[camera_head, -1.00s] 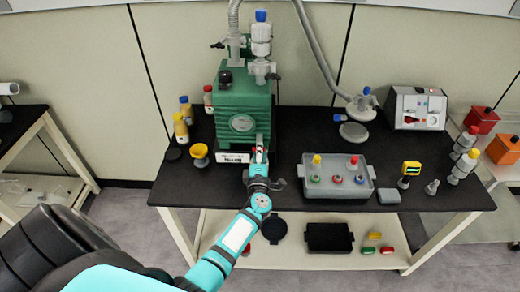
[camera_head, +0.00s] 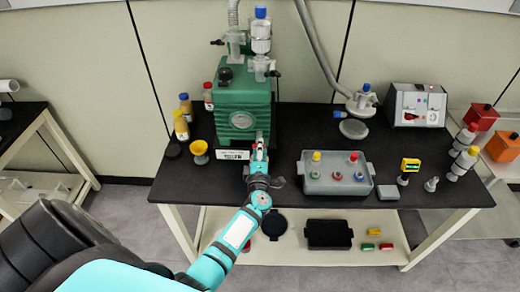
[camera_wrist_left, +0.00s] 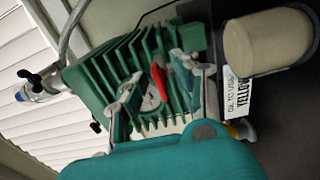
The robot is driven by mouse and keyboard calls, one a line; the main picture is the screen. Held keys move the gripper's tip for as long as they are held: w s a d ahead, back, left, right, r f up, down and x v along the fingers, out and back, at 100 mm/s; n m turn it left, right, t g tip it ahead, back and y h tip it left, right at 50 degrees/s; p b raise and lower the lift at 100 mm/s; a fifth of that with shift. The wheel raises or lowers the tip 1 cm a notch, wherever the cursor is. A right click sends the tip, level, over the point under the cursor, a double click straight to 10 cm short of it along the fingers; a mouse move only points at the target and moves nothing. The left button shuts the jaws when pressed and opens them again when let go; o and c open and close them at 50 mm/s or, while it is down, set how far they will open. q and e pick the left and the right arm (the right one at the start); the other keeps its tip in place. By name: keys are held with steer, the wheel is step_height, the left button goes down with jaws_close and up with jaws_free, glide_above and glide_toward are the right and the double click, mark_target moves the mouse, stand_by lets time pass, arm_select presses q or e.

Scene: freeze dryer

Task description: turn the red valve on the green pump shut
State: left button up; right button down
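The green pump (camera_head: 243,100) stands on the black bench, left of its middle. Its red valve (camera_wrist_left: 158,80) shows in the left wrist view as a small red lever in front of the pump's ribbed green face. My left gripper (camera_wrist_left: 156,70) is open, with one finger on each side of the red lever. I cannot tell whether either finger touches it. In the head view my left gripper (camera_head: 258,160) is at the pump's lower front right and mostly hides the valve. My right gripper is not in view.
A grey tray (camera_head: 315,185) with coloured-capped items sits to the right. A cream cylinder (camera_wrist_left: 268,42) is close to my left gripper in the wrist view. Black bench shows bare between pump and tray.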

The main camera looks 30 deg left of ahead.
arm_select(q)
steer(key=shift+s+d, duration=0.1)
steer(key=v, duration=1.1)
steer(key=shift+s+d, duration=0.25)
steer(key=shift+s, duration=0.1)
steer(key=shift+f, duration=0.1)
steer(key=s+d+f+m+g+h+b, duration=0.1)
steer(key=s+d+f+m+g+h, duration=0.25)
steer(key=f, duration=0.65)
steer(key=s+d+f+m+h+b, duration=0.1)
steer(key=s+d+f+m+h, duration=0.25)
steer(key=f+m, duration=0.5)
steer(key=s+d+f+m+g+h+b, duration=0.15)
steer(key=s+d+f+m, duration=0.3)
steer(key=f, duration=0.75)
steer(key=s+a+f+m+g, duration=0.1)
steer(key=s+f+m+g, duration=0.2)
steer(key=s+f, duration=0.3)
steer(key=s+a+f+m+g+b, duration=0.1)
steer(key=s+f, duration=0.5)
steer(key=s, duration=0.8)
steer(key=s+a+f+m+g+b, duration=0.1)
steer(key=s+f+m+g, duration=0.4)
steer(key=s, duration=0.5)
steer(key=shift+s+a+f+m+h, duration=0.35)
steer(key=shift+a+f+m, duration=0.3)
steer(key=shift+a, duration=0.15)
